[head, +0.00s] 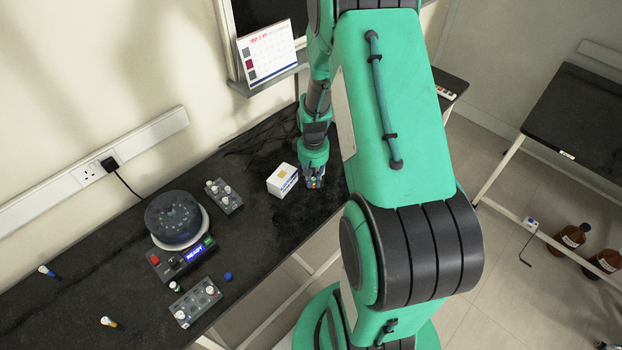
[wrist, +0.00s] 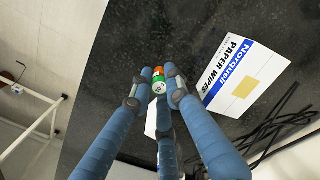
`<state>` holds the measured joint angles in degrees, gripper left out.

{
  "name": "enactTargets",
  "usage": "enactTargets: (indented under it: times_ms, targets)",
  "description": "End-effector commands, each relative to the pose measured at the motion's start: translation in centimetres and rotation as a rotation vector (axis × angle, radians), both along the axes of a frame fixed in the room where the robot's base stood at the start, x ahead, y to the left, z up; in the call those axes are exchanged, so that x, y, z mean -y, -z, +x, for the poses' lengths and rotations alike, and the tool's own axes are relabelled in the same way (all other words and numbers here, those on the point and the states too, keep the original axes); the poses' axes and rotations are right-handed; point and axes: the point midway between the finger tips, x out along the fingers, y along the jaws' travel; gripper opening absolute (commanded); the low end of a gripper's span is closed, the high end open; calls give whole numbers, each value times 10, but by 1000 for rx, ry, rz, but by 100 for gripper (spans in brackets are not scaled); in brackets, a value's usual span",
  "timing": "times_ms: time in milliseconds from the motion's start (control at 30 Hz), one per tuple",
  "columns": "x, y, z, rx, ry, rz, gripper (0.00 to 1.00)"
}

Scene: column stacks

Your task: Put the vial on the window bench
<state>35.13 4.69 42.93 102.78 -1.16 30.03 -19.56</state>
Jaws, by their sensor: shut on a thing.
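My gripper (head: 315,180) is low over the right end of the long black bench (head: 110,285), beside a white box. In the wrist view its blue fingers (wrist: 158,88) are shut around a small vial (wrist: 159,84) with a green band and an orange top. The fingers hide part of the vial. I cannot tell whether the vial touches the bench top. A dark framed pane (head: 258,14) is above the back of this bench, and a calendar (head: 267,54) stands on its ledge. I cannot tell for sure which bench is the window bench.
The paper wipes box (head: 282,180) stands close by, also in the wrist view (wrist: 240,80). Black cables (wrist: 272,135) lie near it. A centrifuge (head: 173,218), racks (head: 224,196) (head: 195,301) and loose vials (head: 108,322) occupy the left. Another black bench (head: 575,120) is at right.

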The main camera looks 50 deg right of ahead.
Motion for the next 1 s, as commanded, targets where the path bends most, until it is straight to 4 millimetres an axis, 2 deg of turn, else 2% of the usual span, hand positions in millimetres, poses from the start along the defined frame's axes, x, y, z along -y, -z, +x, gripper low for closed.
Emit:
enactTargets:
  times_ms: [100, 300, 733, 1000]
  targets:
    - [12, 3, 18, 1, 0, 0, 3]
    - [23, 4, 34, 1, 0, 0, 3]
    - [24, 6, 36, 0, 0, 0, 3]
    - [24, 32, 36, -1, 0, 0, 3]
